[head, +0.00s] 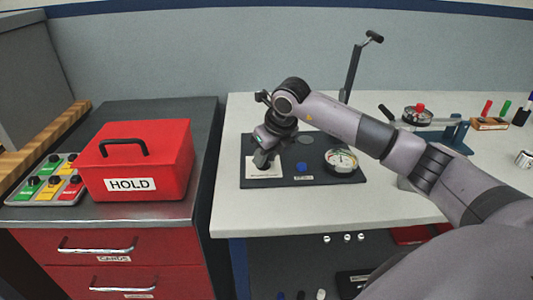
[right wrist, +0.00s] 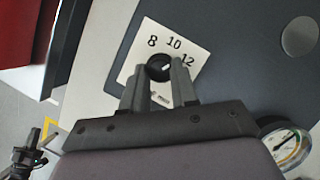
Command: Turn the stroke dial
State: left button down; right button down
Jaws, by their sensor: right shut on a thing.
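The stroke dial is a black round knob (right wrist: 157,66) on a white plate (right wrist: 148,42) marked 8, 10 and 12, seen in the right wrist view. A light mark on the knob seems to point toward 12, but it is small. My right gripper (right wrist: 162,74) is shut on the knob, one finger at each side. In the head view the right gripper (head: 263,160) reaches down over the white plate (head: 251,171), at the left end of a dark panel (head: 274,182); it hides the knob there.
The panel also carries a blue button (head: 303,167), a grey disc (head: 306,141) and a round gauge (head: 341,160). A red box labelled HOLD (head: 150,165) stands left on a dark cabinet top. A tall lever (head: 354,72) rises behind the panel. The white table front is clear.

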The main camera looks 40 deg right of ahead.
aim_at(269, 173)
jog(key=shift+a+m+h, duration=0.1)
jog(key=shift+m+h, duration=0.3)
jog(key=shift+m, duration=1.1)
jog(key=c, duration=0.9)
grip_release()
jog(key=shift+o, duration=0.2)
jog(key=v, duration=0.6)
jog(key=shift+a, duration=0.1)
jog(key=shift+s+r, duration=0.25)
jog(key=shift+r, duration=0.3)
